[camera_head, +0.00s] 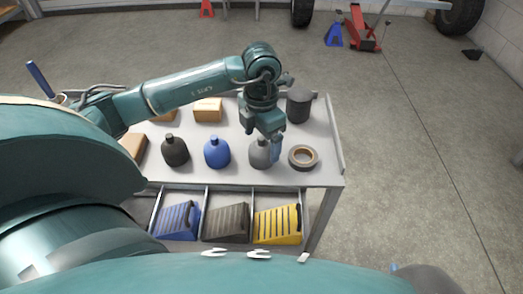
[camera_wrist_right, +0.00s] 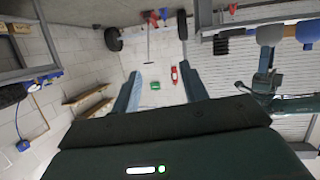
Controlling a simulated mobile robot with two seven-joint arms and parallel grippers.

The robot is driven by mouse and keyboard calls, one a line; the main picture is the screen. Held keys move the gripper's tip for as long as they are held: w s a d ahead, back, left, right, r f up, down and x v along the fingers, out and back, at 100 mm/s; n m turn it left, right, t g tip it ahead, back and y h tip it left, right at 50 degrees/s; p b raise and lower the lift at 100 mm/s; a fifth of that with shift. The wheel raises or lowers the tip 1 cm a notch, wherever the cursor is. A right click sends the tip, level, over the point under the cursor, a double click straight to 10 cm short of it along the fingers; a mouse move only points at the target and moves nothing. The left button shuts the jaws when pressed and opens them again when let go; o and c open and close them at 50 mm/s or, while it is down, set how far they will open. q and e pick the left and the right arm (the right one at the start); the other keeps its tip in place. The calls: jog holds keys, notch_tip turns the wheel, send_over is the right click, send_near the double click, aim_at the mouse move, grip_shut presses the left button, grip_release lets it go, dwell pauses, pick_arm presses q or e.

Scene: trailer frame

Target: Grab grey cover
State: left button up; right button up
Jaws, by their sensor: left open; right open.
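The grey cover (camera_head: 260,155) is a rounded, bottle-shaped piece on the top of the metal cart, between the blue cover (camera_head: 217,153) and a tape roll (camera_head: 303,157). A black cover (camera_head: 175,151) stands left of the blue one. My left gripper (camera_head: 276,150) points down at the grey cover's right side, open, and hides part of it. I cannot tell whether they touch. My right gripper (camera_wrist_right: 161,75) is open, with nothing between its fingers in the right wrist view.
The cart top (camera_head: 325,145) also bears a dark cylinder (camera_head: 299,105) and cardboard boxes (camera_head: 208,109). Below lie blue (camera_head: 176,220), dark grey (camera_head: 226,223) and yellow (camera_head: 278,224) wheel chocks. Open floor lies right of the cart. A red jack (camera_head: 361,30) stands far back.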

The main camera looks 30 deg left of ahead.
aim_at(262, 151)
pick_arm(q)
jog(key=f, duration=0.2)
jog(key=f+b, duration=0.1)
jog(key=f, duration=0.2)
jog(key=shift+w+a, duration=0.1)
jog(key=shift+w, duration=0.1)
jog(key=shift+c, duration=0.4)
jog(key=c, duration=1)
